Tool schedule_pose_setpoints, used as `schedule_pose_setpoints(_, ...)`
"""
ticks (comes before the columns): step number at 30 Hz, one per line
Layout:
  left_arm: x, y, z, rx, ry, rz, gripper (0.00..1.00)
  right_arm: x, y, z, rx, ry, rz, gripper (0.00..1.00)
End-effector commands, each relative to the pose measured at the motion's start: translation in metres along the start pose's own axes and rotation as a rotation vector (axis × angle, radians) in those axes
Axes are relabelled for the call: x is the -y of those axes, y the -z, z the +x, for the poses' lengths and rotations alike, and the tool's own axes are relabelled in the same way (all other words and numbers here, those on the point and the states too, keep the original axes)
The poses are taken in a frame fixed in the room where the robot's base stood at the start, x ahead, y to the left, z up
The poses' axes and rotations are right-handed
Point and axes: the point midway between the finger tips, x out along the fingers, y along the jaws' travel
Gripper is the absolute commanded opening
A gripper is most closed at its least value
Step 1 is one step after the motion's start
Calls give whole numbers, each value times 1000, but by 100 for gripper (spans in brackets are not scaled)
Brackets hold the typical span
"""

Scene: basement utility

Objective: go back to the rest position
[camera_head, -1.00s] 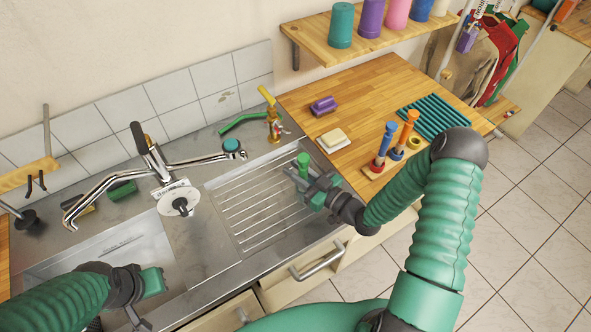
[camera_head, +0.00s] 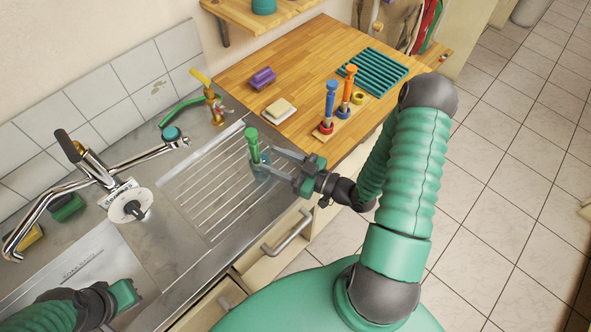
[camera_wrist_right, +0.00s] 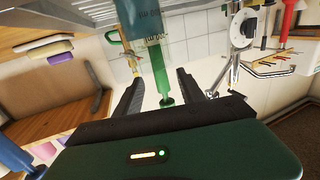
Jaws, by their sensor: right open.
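A green-topped syringe-like piece (camera_head: 253,146) stands roughly upright on the ribbed steel drainboard (camera_head: 205,190). My right gripper (camera_head: 266,159) is open, its fingers pointing left toward this piece from the right. In the right wrist view the piece (camera_wrist_right: 160,62) shows teal, with a green end between the spread fingers (camera_wrist_right: 168,92); I see no finger pressed on it. I cannot tell whether the tips reach around it or stop short. My left gripper (camera_head: 124,297) is at the lower left above the sink edge, its fingers hardly visible.
A wooden counter holds a small rack (camera_head: 340,118) with two similar pieces, a ribbed teal mat (camera_head: 372,72), a purple block (camera_head: 262,77) and a pale sponge (camera_head: 280,110). Chrome taps (camera_head: 90,180) rise over the sink. Clear tiled floor (camera_head: 510,190) lies at right.

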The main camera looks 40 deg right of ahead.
Motion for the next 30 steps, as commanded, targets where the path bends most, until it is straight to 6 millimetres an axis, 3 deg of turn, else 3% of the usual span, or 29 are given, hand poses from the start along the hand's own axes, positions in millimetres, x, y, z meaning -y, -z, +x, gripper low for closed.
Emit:
schedule_pose_setpoints(3,0,-2,9,0,0,0,0,-2,-3,-33,1,-5,-1,46)
schedule_pose_setpoints(9,0,-3,13,0,0,0,0,-1,-2,-67,1,-2,-1,46)
schedule_pose_setpoints(17,0,-3,12,0,0,0,0,-1,-4,-69,31,6,-11,46)
schedule_pose_setpoints(20,0,-3,12,0,0,0,0,-7,-25,-51,203,17,-61,46)
schedule_pose_setpoints(24,0,-3,12,0,0,0,0,-31,-58,-25,615,-55,-153,46)
schedule_pose_setpoints(27,0,-3,13,0,0,0,0,-37,-57,-24,851,-167,-145,46)
schedule_pose_setpoints(30,0,-3,13,0,0,0,0,-18,-40,-30,1033,-282,-63,46)
